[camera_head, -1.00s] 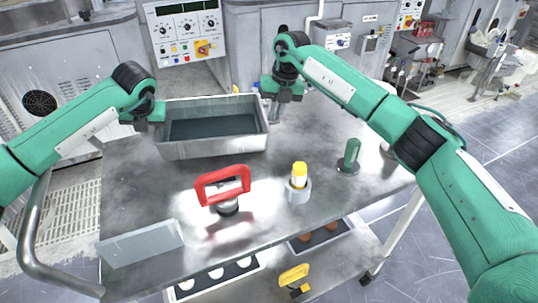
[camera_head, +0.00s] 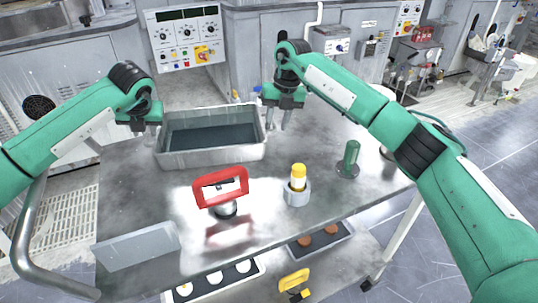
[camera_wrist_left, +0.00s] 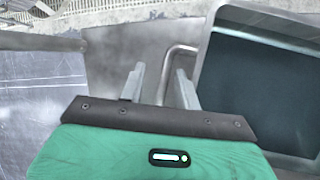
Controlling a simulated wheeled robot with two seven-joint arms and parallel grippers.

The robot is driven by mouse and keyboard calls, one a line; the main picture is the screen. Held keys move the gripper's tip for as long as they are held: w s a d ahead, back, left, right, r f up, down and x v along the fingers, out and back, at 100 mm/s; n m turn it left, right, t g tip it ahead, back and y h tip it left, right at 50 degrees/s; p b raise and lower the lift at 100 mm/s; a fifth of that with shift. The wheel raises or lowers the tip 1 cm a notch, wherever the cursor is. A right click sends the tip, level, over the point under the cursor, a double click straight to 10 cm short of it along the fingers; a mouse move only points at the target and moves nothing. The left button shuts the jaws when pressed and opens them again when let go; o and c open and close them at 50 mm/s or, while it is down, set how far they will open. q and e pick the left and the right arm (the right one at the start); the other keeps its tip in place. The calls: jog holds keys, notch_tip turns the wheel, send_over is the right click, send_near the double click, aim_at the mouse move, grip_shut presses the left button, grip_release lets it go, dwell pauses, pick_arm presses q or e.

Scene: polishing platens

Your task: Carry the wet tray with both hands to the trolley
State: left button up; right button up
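The grey metal tray (camera_head: 215,153), with dark water-like contents, rests on the steel trolley top (camera_head: 265,225) at its back left. My left gripper (camera_head: 146,130) is just left of the tray's left end. In the left wrist view its two fingers (camera_wrist_left: 160,75) are apart with nothing between them gripped. The tray's rim (camera_wrist_left: 207,70) lies to their right, and a bent metal bar (camera_wrist_left: 177,50) shows near the fingertips. My right gripper (camera_head: 278,122) is just right of the tray's right end, fingers spread and empty. The tray sits level.
A grey angled block (camera_head: 138,248) is front left. A control panel (camera_head: 187,37) is behind.

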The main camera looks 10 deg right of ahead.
pick_arm(q)
jog(key=f, duration=0.2)
jog(key=s+d+f, duration=0.1)
jog(key=f, duration=0.1)
pick_arm(e)
jog(key=shift+a+f, duration=0.15)
jog(key=shift+f, duration=0.2)
pick_arm(q)
jog(key=shift+s+r, duration=0.1)
jog(key=shift+r, duration=0.25)
pick_arm(e)
jog(key=shift+a+r, duration=0.1)
jog(key=shift+r, duration=0.1)
jog(key=shift+r+p, duration=0.15)
jog(key=shift+p, duration=0.15)
pick_arm(q)
notch_tip(320, 180, up, 10)
jog(key=s, duration=0.2)
jog(key=shift+d+r, duration=0.2)
jog(key=shift+d, duration=0.05)
pick_arm(e)
notch_tip(320, 180, up, 12)
jog(key=d, duration=0.2)
jog(key=shift+d+f, duration=0.15)
jog(key=shift+f, duration=0.1)
